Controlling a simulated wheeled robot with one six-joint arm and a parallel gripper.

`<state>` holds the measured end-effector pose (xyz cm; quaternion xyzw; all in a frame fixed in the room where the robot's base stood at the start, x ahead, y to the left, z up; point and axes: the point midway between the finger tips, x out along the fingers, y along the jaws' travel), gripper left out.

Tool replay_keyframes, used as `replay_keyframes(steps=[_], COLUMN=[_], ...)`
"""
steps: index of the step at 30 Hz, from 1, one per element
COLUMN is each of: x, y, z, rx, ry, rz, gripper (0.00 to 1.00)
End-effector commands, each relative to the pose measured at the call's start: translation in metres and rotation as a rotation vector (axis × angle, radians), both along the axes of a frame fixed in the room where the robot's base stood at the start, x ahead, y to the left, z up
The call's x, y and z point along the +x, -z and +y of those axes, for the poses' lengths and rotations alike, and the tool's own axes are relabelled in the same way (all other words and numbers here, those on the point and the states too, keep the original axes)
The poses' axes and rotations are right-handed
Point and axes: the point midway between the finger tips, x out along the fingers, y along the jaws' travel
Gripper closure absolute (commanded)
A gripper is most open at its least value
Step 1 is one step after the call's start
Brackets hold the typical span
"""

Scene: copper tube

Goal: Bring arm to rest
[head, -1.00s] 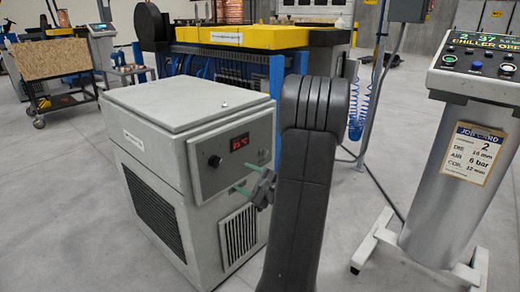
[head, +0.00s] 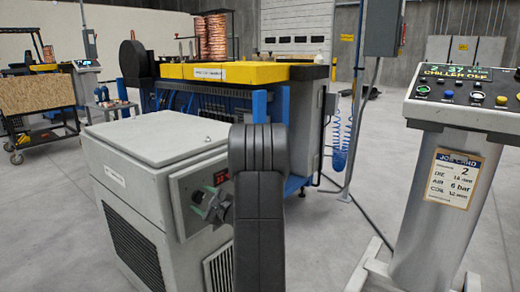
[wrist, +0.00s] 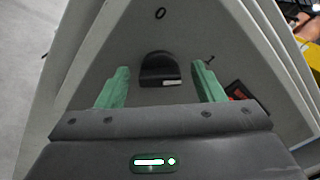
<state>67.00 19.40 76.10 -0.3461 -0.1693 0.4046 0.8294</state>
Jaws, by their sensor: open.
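My gripper (head: 208,204) is in front of the control panel of the grey chiller cabinet (head: 155,140), beside my dark arm link. In the wrist view my gripper (wrist: 161,76) has its two green fingers wide apart with nothing between them. A black knob (wrist: 160,69) on the panel shows beyond the gap, apart from the fingers. The red display (head: 221,176) is partly hidden behind my arm in the head view, and its dark edge shows at the right in the wrist view (wrist: 240,93).
A control stand (head: 435,200) with a job card (head: 457,178) stands at the right. A machine with a yellow top (head: 240,71) is behind the cabinet. A blue coiled hose (head: 340,135) hangs beside a post. A cart with a board (head: 38,95) is far left.

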Motion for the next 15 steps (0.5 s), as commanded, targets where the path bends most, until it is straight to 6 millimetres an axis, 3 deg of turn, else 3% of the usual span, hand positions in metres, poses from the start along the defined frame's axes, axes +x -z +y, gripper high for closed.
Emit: replay_keyframes(steps=[11,15], x=[-0.002,-0.013], y=[0.000,0.000], z=[-0.003,-0.018], rx=[0.014,0.012], ry=[0.001,0.002], rz=[0.019,0.019], gripper=[0.38,0.38])
